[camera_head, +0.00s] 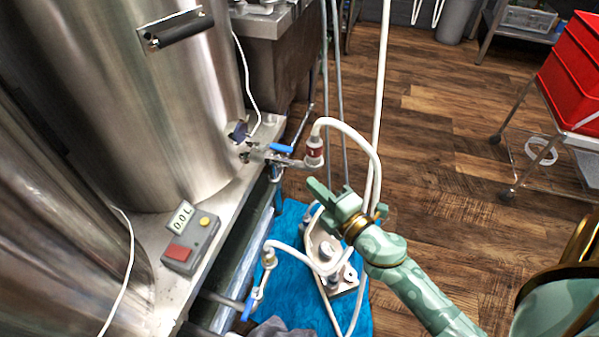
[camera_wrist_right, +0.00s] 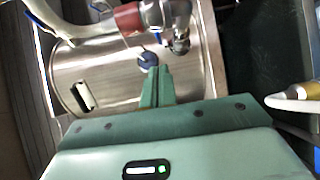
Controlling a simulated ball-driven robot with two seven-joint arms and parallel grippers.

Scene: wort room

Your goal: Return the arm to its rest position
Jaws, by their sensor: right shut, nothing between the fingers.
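My right arm (camera_head: 425,295), pale green with brass rings, comes in from the lower right of the head view. Its gripper (camera_head: 318,190) is shut and empty, with the fingers pointing left toward the steel tank and its valve. In the right wrist view the gripper fingers (camera_wrist_right: 158,80) lie together with nothing between them. The gripper is below the blue-handled valve (camera_head: 281,148) and the red hose coupling (camera_head: 314,150), apart from both as far as I can tell. My left gripper is not in view.
A white hose (camera_head: 366,147) loops from the coupling down close behind the gripper. A pump (camera_head: 326,252) stands on a blue mat (camera_head: 290,290) beneath. Large steel tanks (camera_head: 150,110) and a display box (camera_head: 190,240) are at left. Wooden floor (camera_head: 450,160) is free toward the red crates (camera_head: 575,75).

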